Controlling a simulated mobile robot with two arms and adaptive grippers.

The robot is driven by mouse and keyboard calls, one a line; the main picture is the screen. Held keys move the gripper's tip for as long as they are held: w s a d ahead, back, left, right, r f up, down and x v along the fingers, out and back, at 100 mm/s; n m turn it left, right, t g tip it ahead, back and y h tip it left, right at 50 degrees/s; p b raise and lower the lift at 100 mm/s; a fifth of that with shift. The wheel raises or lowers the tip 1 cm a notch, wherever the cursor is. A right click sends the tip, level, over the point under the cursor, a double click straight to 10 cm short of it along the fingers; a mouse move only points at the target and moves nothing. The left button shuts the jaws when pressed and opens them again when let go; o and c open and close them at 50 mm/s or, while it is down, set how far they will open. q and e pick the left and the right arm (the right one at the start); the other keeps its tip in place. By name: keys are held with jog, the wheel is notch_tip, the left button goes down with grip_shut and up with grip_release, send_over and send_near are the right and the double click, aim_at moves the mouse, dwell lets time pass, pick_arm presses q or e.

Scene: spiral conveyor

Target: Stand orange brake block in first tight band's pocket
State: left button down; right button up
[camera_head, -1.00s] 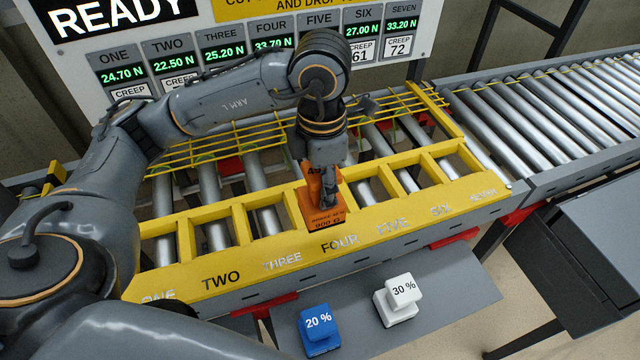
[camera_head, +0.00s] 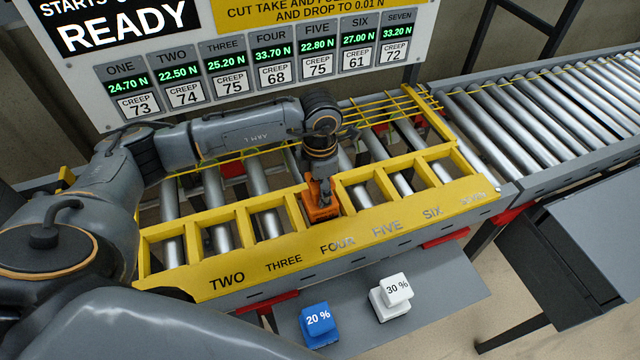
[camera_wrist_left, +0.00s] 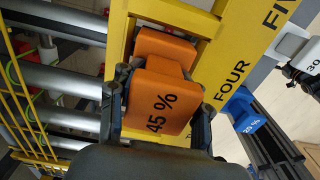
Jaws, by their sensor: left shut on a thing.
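The orange brake block (camera_head: 321,212) is in the yellow frame's (camera_head: 222,282) pocket beside the word FOUR. It looks upright, low between the pocket's dividers; its base is hidden. In the left wrist view the block (camera_wrist_left: 165,100) shows "45 %" on its upper part. My left gripper (camera_head: 319,192) comes down from above and is shut on the block, a finger on either side. My right gripper is not in view. The board (camera_head: 205,45) lists ONE 24.70 N, TWO 22.50 N, THREE 25.20 N, FOUR 33.70 N, FIVE 22.80 N, SIX 27.00 N and SEVEN 33.20 N.
A blue 20 % block (camera_head: 318,322) and a white 30 % block (camera_head: 392,294) stand on the grey shelf (camera_head: 445,285) in front. Metal rollers (camera_head: 213,205) and a yellow wire guard (camera_head: 375,115) lie behind the frame. The other visible pockets hold no blocks.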

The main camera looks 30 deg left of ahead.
pick_arm(q)
jog(key=shift+f, duration=0.1)
jog(key=shift+f+b, duration=0.1)
jog(key=shift+b, duration=0.2)
jog(key=c, duration=0.6)
grip_release()
jog(key=shift+r, duration=0.45)
notch_tip(320, 180, up, 11)
jog(key=b, duration=0.3)
jog(key=shift+f+b, duration=0.2)
jog(key=shift+b, duration=0.1)
jog(key=shift+r, duration=0.45)
